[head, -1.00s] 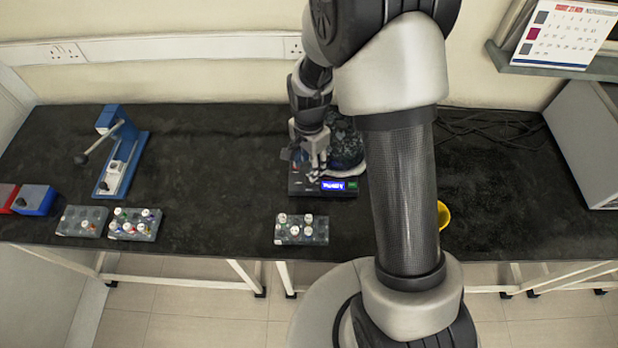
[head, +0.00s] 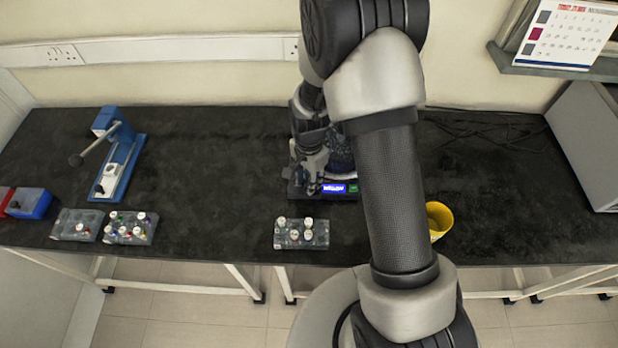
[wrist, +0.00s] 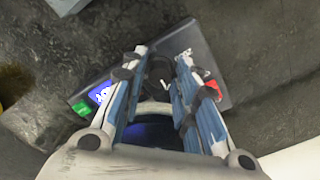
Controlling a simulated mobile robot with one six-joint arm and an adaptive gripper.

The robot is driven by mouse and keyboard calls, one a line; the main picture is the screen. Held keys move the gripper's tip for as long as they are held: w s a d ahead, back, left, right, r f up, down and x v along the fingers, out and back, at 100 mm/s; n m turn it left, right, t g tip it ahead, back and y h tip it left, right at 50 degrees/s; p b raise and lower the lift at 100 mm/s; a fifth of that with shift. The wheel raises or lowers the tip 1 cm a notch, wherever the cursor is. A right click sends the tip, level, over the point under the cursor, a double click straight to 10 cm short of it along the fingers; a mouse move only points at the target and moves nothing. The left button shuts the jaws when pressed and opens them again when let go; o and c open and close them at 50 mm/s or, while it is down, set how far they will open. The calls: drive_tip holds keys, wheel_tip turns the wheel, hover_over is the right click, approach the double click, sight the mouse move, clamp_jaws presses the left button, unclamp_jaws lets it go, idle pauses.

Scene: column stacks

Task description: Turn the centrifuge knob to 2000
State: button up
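The centrifuge (head: 346,195) is a dark device on the black bench with a lit blue display and a green button (head: 353,188). The display's digits are too blurred to read. My gripper (head: 314,188) is over the left part of its front panel. In the wrist view, the two blue-grey fingers of my gripper (wrist: 161,58) point down at the panel with a gap between them. A dark round knob (wrist: 158,70) shows in that gap; I cannot tell whether the fingers touch it. The blue display (wrist: 101,93) and a red part (wrist: 211,86) lie on either side.
A grey rack (head: 302,242) with white-capped vials stands in front of the centrifuge. A yellow cup (head: 440,218) is to the right. Two more racks, one here (head: 131,236), and a blue press-like device (head: 125,160) stand left. The bench between is clear.

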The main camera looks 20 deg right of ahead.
clamp_jaws()
drive_tip(key=shift+n, duration=0.3)
drive_tip(key=n, duration=0.3)
drive_tip(key=shift+p, duration=0.35)
drive_tip(key=n, duration=0.4)
drive_tip(key=n+p, duration=0.1)
drive_tip(key=n, duration=0.9)
drive_tip(key=shift+n, duration=0.3)
